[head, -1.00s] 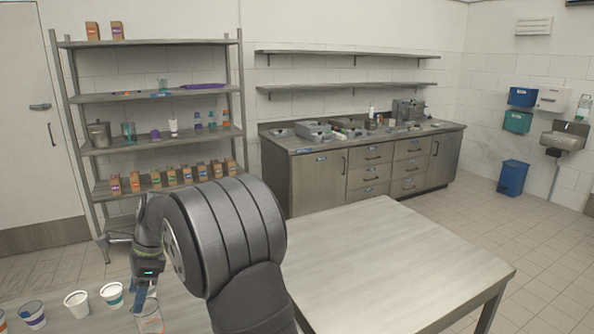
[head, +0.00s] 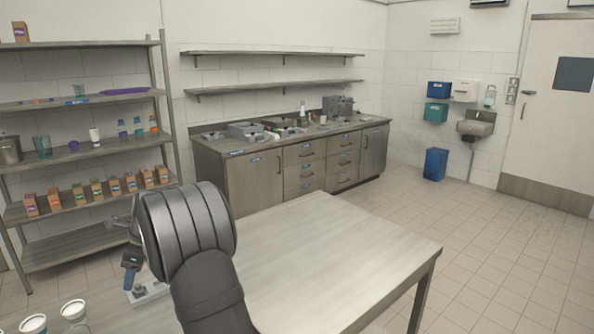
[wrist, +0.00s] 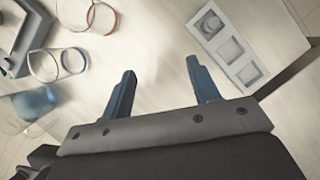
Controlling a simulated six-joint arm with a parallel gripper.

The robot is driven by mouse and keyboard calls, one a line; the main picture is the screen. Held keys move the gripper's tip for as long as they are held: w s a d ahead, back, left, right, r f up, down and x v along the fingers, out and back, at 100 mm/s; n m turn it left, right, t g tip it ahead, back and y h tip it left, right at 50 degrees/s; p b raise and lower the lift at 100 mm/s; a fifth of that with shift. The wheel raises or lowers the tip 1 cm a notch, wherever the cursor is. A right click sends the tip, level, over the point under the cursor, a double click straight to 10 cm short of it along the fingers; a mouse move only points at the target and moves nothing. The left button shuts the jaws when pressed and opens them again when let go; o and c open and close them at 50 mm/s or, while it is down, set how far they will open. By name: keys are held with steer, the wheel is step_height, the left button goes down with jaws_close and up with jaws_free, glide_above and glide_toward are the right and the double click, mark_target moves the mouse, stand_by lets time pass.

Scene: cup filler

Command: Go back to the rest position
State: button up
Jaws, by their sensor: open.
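My gripper (wrist: 163,87) is open in the wrist view. Its two blue fingers are spread apart over the pale table (wrist: 150,40), with nothing between them. In the head view my gripper (head: 130,278) points down at the left, partly hidden by my own dark arm.
A pale tray with square wells (wrist: 224,44) lies right of the fingers in the wrist view. Clear cups (wrist: 98,17) and round rims (wrist: 43,66) are at the upper left. In the head view, paper cups (head: 73,310) stand lower left; the table's right part (head: 340,245) is bare.

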steer(key=w+d+f+m+t, duration=0.1)
steer(key=w+d+m, duration=0.25)
steer(key=w, duration=0.35)
steer(key=w+d+f+m+t, duration=0.1)
steer(key=w+d+m, duration=0.1)
steer(key=w+d, duration=0.45)
steer(key=shift+m, duration=0.35)
steer(key=shift+w+a+f, duration=0.2)
steer(key=shift+a+f, duration=0.2)
steer(key=shift+a, duration=0.45)
steer(key=shift+w+a+f, duration=0.2)
steer(key=shift+a+f, duration=0.15)
steer(key=shift+a, duration=0.45)
steer(key=shift+w+a+f, duration=0.2)
steer(key=shift+a+f, duration=0.2)
steer(key=shift+a, duration=0.45)
